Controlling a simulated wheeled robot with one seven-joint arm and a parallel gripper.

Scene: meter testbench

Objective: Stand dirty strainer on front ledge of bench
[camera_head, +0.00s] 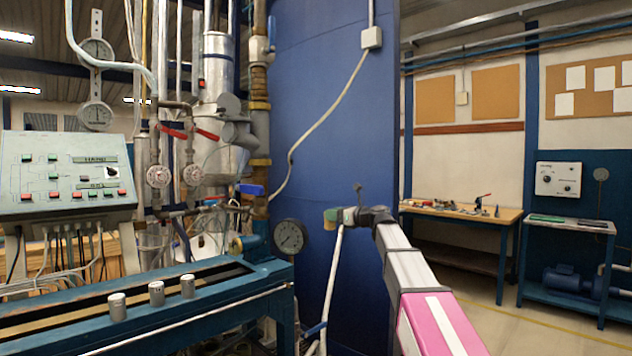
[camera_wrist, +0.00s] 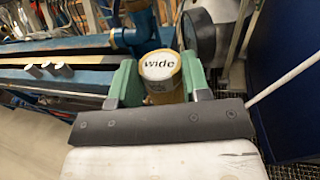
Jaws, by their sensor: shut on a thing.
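My gripper (camera_wrist: 160,82) has green fingers, shut on the sides of a short cylinder with a yellow-brown body, which looks like the dirty strainer (camera_wrist: 163,94). Its round white end reads "wide". In the head view my gripper (camera_head: 334,215) is out to the right of the bench, apart from it, with the blue wall panel behind; the strainer is too small to make out clearly there. The blue bench (camera_head: 260,283) runs along the lower left. Three silver cylinders (camera_head: 157,293) stand in a row on its near side; they also show in the wrist view (camera_wrist: 50,68).
A round pressure gauge (camera_head: 290,237) sits at the bench's right end, left of my gripper. Pipes and valves (camera_head: 190,170) rise behind the bench. A control box (camera_head: 65,175) stands at left. Bare bench edge shows right of the silver cylinders.

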